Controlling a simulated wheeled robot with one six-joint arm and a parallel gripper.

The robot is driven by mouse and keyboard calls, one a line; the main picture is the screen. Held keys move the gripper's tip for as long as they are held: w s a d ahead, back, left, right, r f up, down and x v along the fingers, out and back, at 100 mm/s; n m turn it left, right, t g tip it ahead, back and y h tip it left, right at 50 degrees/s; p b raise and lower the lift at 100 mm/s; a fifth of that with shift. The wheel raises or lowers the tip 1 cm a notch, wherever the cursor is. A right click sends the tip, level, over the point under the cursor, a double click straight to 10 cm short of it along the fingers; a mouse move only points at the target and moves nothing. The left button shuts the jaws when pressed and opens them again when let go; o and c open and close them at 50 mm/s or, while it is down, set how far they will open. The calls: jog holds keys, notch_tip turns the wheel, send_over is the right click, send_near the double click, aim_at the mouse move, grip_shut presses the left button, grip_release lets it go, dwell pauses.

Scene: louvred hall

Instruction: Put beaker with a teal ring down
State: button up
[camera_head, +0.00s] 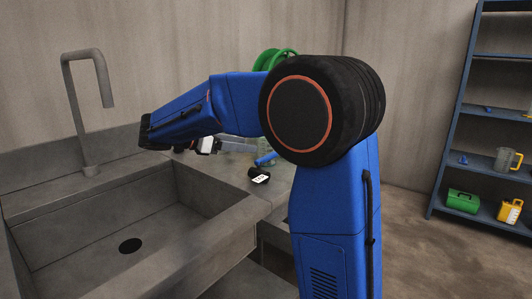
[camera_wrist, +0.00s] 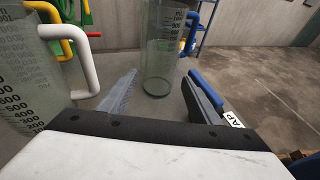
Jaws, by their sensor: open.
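In the wrist view a tall clear beaker (camera_wrist: 160,62) with dark graduation marks stands upright on the grey counter, just beyond and between my fingertips. A blue handle shows at its right side. I cannot make out a teal ring on it. My gripper (camera_wrist: 163,78) is open, with one finger on each side of the beaker's lower part and nothing held between them. I cannot tell whether either finger touches the glass. In the head view my arm hides most of the gripper and the beakers.
A large graduated beaker with a white handle (camera_wrist: 82,60) stands close at left in the wrist view. A yellow handle (camera_wrist: 50,14) shows behind it. The head view shows a sink (camera_head: 125,220), a tap (camera_head: 75,100), a black labelled object (camera_head: 257,173) and a blue shelf (camera_head: 455,130).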

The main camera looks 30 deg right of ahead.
aim_at(259, 145)
jog(key=shift+x, duration=4.6)
jog(key=shift+r, duration=0.2)
jog(key=c, duration=0.9)
jog(key=shift+r, duration=0.1)
notch_tip(259, 145, up, 18)
